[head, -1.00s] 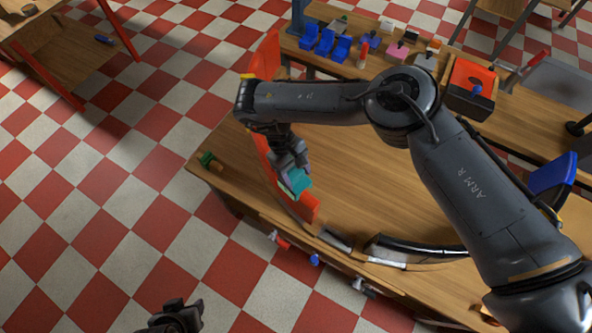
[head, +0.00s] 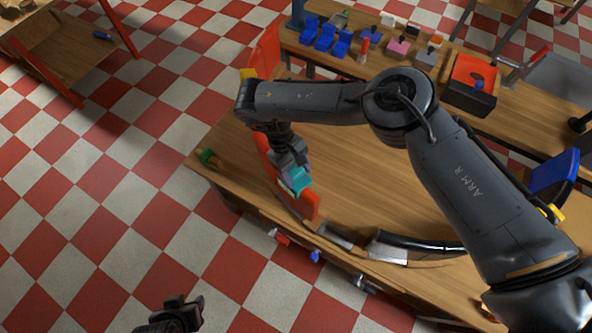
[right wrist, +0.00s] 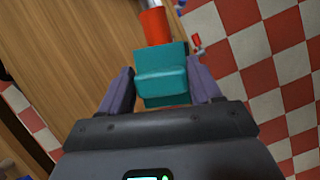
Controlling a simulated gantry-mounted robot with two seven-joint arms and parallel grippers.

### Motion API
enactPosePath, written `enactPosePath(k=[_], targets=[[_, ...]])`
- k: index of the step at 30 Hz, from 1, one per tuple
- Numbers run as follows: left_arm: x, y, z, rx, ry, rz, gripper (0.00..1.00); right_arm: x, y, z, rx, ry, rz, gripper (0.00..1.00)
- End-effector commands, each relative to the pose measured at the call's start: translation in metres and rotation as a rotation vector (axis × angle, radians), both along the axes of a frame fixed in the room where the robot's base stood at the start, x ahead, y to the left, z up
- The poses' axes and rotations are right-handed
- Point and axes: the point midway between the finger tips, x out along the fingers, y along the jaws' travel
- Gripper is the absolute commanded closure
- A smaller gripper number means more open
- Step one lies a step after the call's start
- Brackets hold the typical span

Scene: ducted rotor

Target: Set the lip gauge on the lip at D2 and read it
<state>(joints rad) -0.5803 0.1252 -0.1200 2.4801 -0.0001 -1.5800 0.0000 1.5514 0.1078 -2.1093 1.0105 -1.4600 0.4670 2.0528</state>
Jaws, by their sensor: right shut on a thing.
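A teal block, which I take to be the lip gauge (head: 297,179), is held in my right gripper (head: 288,160) over the near end of a red curved lip section (head: 311,204). In the right wrist view the teal block (right wrist: 163,76) sits between the two fingers (right wrist: 164,92), with the red section (right wrist: 155,27) just beyond it. I cannot tell whether the block touches the lip. A small lit display (right wrist: 150,176) is cut off at the bottom edge and unreadable. No D2 mark is legible. My left gripper (head: 190,309) is over the floor, away from the table.
The ring continues as a black curved section (head: 430,246) along the wooden table (head: 370,180). A green item (head: 208,158) lies at the table's left corner. Blue bins (head: 325,37) and a red-topped box (head: 472,80) stand on the back bench.

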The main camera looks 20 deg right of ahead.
Motion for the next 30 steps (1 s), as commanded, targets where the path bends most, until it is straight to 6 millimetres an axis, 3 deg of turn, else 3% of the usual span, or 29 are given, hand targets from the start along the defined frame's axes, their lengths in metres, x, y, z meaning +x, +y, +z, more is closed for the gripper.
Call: enactPosePath(k=[16, 17, 22, 30], targets=[[0.0000, -0.0008, -0.0012, -0.003, -0.001, 0.002, 0.57, -0.0001, 0.0001, -0.0058, 0.000, 0.000, 0.000, 0.71], [0.0000, -0.0011, -0.0010, -0.004, 0.000, 0.003, 0.57, 0.0000, 0.0002, -0.0056, 0.000, 0.000, 0.000, 0.33], [0.0002, -0.0025, -0.0008, -0.011, 0.000, 0.007, 0.57, 0.0000, 0.0002, -0.0056, 0.000, 0.000, 0.000, 0.07], [0.0001, -0.0026, -0.0010, -0.011, 0.000, 0.007, 0.57, 0.0000, 0.0001, -0.0056, 0.000, 0.000, 0.000, 0.07]])
